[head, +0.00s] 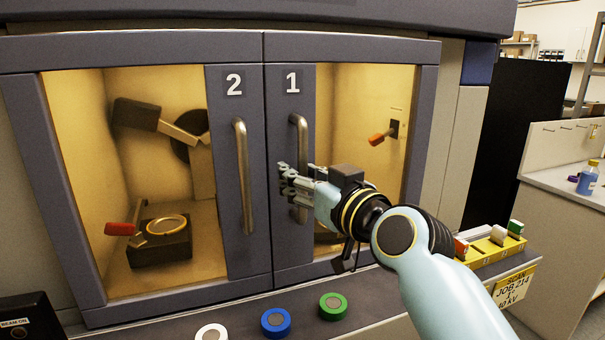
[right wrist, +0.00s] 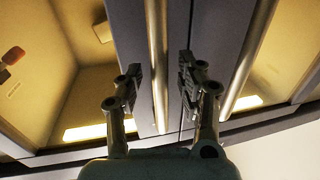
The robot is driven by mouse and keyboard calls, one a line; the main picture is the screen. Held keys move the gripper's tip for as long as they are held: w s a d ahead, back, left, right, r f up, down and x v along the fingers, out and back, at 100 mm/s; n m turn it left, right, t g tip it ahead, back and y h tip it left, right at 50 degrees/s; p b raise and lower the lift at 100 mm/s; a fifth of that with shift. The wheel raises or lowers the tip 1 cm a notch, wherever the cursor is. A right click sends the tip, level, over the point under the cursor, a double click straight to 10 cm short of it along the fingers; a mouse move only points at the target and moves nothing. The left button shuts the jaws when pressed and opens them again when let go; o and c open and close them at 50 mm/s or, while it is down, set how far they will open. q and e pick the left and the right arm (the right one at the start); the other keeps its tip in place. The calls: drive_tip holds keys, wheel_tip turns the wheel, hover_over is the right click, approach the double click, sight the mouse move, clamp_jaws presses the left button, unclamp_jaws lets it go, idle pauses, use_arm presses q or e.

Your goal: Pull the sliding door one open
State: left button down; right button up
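Sliding door one (head: 283,235) is a grey framed glass door marked "1", on the right of the cabinet front. Its upright metal bar handle (head: 297,130) is partly hidden behind my right gripper (head: 285,177). In the right wrist view, my right gripper (right wrist: 157,82) is open, with its fingers on either side of the handle (right wrist: 158,50). A gap shows between each finger and the bar. The door's edge meets door two at the middle, and both look closed. My left gripper is not in view.
Door two (head: 232,240), with its own bar handle (head: 242,170), is directly left. Blue (head: 276,322), green (head: 333,306) and white buttons sit on the ledge below. A yellow tray (head: 490,248) with small blocks stands right of my right arm.

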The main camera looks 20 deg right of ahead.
clamp_jaws()
drive_tip(key=shift+w+f, duration=0.1)
drive_tip(key=shift+w, duration=0.05)
idle(0.6)
